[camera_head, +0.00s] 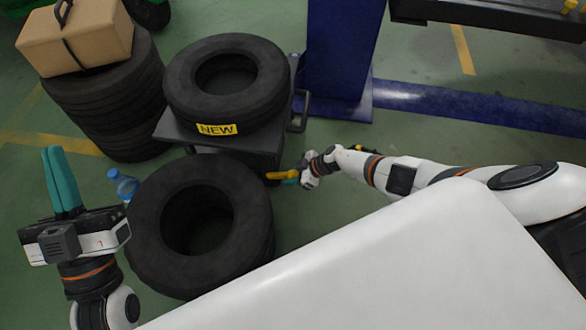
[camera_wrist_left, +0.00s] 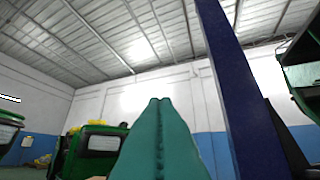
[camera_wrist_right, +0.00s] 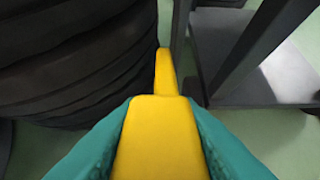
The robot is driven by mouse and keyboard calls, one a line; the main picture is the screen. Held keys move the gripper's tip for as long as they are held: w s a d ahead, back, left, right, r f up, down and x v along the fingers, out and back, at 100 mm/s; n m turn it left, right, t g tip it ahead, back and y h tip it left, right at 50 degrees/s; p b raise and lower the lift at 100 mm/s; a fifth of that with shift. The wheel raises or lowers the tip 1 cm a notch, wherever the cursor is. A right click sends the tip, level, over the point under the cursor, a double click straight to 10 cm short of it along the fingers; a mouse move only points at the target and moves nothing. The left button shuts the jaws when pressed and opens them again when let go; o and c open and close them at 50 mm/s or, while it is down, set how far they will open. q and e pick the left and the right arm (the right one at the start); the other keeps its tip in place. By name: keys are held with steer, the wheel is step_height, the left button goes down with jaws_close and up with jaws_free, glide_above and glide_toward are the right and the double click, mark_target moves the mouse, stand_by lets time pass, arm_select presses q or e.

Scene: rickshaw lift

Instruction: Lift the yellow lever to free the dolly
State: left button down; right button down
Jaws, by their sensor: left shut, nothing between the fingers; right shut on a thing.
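The yellow lever (camera_head: 281,175) sticks out low at the front of the dark dolly (camera_head: 268,140). In the right wrist view the yellow lever (camera_wrist_right: 160,135) runs between the teal fingers, which press on both its sides. My right gripper (camera_head: 296,177) is shut on the lever. A tire with a yellow NEW label (camera_head: 217,129) lies on the dolly. My left gripper (camera_head: 60,180) is at the left, raised, pointing up and away from the dolly. Its teal fingers are together and empty, and they also show in the left wrist view (camera_wrist_left: 160,140).
A large tire (camera_head: 200,225) lies in front of the dolly, close to the lever. A stack of tires (camera_head: 110,105) with a cardboard box (camera_head: 75,37) stands at the left. A blue bottle (camera_head: 123,185) is near my left gripper. A blue post (camera_head: 340,50) stands behind the dolly.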

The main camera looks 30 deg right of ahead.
steer(key=shift+w+r+h+p, duration=0.1)
steer(key=shift+r+h+p, duration=0.2)
steer(key=shift+p, duration=0.35)
arm_select(q)
steer(key=w+f+g+y, duration=0.1)
steer(key=w+f+g, duration=0.2)
steer(key=f+g, duration=0.2)
steer(key=shift+w+f+g+y, duration=0.2)
steer(key=shift+f+g+y, duration=0.15)
steer(key=shift+f, duration=0.55)
arm_select(e)
steer(key=shift+g, duration=0.3)
arm_select(q)
steer(key=shift+a, duration=0.1)
arm_select(e)
steer(key=c, duration=1.1)
jaws_free()
